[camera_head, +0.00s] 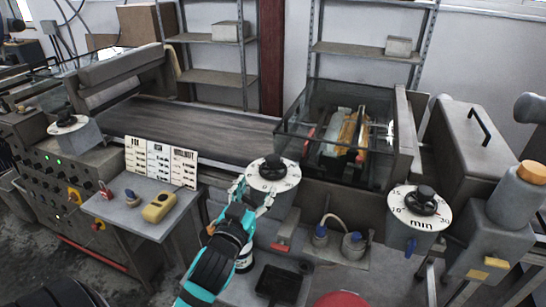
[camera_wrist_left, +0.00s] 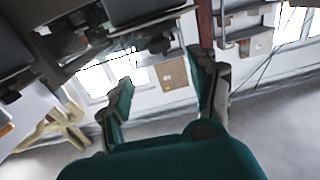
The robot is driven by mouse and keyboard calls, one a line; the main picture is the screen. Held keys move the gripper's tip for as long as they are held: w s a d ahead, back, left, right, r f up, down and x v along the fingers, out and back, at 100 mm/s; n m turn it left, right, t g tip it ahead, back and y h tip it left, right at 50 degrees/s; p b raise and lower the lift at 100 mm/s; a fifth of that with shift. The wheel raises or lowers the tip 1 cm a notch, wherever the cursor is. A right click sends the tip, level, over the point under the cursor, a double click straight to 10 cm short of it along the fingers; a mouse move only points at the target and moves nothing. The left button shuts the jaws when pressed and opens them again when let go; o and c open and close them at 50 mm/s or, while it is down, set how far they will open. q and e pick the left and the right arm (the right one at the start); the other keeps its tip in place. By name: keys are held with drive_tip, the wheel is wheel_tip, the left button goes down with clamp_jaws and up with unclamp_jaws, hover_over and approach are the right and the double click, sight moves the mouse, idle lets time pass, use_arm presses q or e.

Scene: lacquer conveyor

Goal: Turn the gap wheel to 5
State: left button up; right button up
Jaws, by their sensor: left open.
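Three white dials with black knobs are in the head view: a middle dial (camera_head: 271,172), a right dial (camera_head: 418,206) marked "mm", and a left dial (camera_head: 67,124). No label I can read says which is the gap wheel. The pointer settings are too small to tell. My teal left gripper (camera_head: 254,192) is open at the near edge of the middle dial, its fingers beside or over the rim. I cannot tell whether they touch it. The left wrist view shows its spread fingers (camera_wrist_left: 163,70) with nothing between them. My right gripper is not in view.
A conveyor belt (camera_head: 190,126) runs behind the middle dial to a glass-sided roller unit (camera_head: 340,135).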

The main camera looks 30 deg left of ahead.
sight(271, 164)
use_arm(q)
drive_tip(key=p+x, duration=0.2)
drive_tip(key=x, duration=1.1)
drive_tip(key=shift+w+p, duration=0.25)
drive_tip(key=shift+p, duration=0.15)
drive_tip(key=shift+f, duration=0.1)
drive_tip(key=c, duration=1.2)
drive_tip(key=shift+n+y, duration=0.3)
drive_tip(key=shift+y, duration=0.1)
drive_tip(key=o, duration=1.2)
drive_tip(key=v, duration=1.2)
